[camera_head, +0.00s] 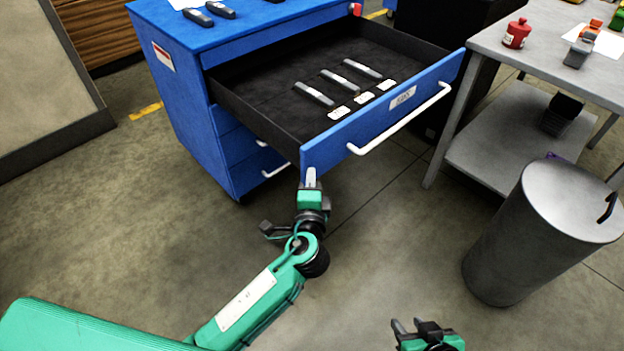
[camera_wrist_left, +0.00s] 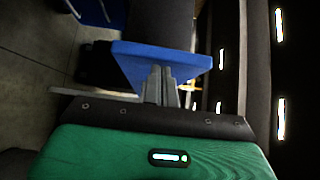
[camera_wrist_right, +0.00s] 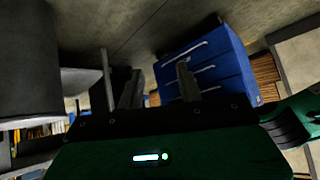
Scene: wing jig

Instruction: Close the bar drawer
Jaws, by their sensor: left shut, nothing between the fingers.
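The bar drawer (camera_head: 375,125) of the blue cabinet (camera_head: 165,95) stands pulled out, with a white label and a white handle (camera_head: 400,120) on its blue front. Several grey bars and white tags lie on its dark floor. My left gripper (camera_head: 311,178) is shut and empty, its fingertips at the left end of the drawer front. In the left wrist view the closed fingers (camera_wrist_left: 160,82) overlap the blue drawer front (camera_wrist_left: 160,58); I cannot tell whether they touch. My right gripper (camera_head: 412,326) is low at the front, away from the drawer, with its fingers apart (camera_wrist_right: 158,85).
A grey metal table (camera_head: 490,45) with a lower shelf stands right of the drawer, holding a red container (camera_head: 516,33). A grey lidded bin (camera_head: 540,235) stands at the right. A framed panel (camera_head: 45,85) is at the left.

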